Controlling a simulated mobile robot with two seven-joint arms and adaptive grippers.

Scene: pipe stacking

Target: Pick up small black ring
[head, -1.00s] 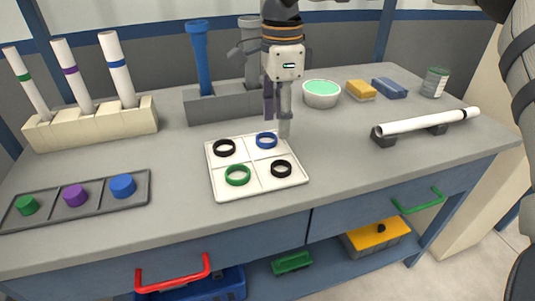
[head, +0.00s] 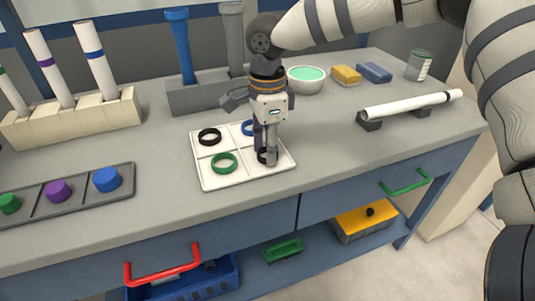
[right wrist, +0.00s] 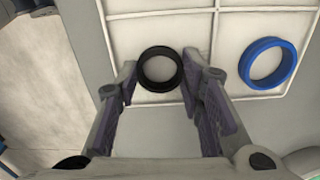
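The small black ring (head: 261,157) lies in the front right compartment of the white tray (head: 215,184) and is partly hidden by my right gripper in the head view. My right gripper (head: 266,156) points down over it. Another black ring (head: 209,142) lies in the back left compartment, a green ring (head: 224,170) in the front left, and a blue ring (head: 246,128) in the back right. My left gripper is out of view.
A grey tray (head: 80,208) with coloured plugs is at the left. Pipe racks stand behind, one cream (head: 75,125) and one grey (head: 200,97). A white pipe (head: 412,104) lies on supports.

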